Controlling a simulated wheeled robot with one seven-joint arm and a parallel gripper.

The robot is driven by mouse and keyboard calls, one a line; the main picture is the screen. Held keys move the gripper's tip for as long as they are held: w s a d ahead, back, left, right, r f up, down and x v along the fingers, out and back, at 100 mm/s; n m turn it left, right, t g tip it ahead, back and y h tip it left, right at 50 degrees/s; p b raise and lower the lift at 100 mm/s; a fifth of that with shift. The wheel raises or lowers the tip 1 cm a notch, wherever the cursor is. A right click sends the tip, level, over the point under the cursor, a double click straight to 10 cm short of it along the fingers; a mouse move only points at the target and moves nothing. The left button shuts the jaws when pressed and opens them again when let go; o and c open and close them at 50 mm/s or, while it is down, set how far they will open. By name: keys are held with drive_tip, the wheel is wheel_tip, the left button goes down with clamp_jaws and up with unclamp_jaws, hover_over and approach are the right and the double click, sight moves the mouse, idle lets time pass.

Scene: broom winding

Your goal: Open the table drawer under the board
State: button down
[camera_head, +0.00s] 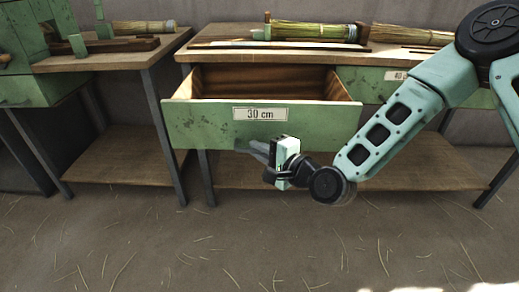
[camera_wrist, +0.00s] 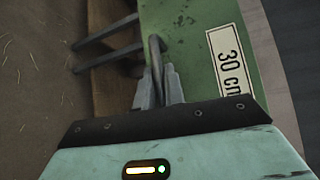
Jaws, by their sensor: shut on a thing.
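The green table drawer (camera_head: 200,124) with a "30 cm" label (camera_head: 259,114) is pulled well out, and its empty wooden inside shows. The board (camera_head: 285,44) lies on the table top above it. My gripper (camera_head: 258,150) is at the lower middle of the drawer front. In the wrist view, the drawer front (camera_wrist: 190,50) fills the middle, and my gripper (camera_wrist: 160,90) is shut on the metal drawer handle (camera_wrist: 157,52). In the head view, the handle is mostly hidden by my gripper.
A second green drawer (camera_head: 366,85) to the right is closed, partly behind my arm. Straw bundles (camera_head: 310,31) lie on the table top (camera_head: 222,56). Another table (camera_head: 105,60) stands at the left. The floor (camera_head: 200,240) in front is clear except for loose straw.

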drive_tip(key=c, duration=1.5)
unclamp_jaws()
drive_tip(key=shift+p+v, duration=6.45)
drive_tip(key=shift+v, duration=2.3)
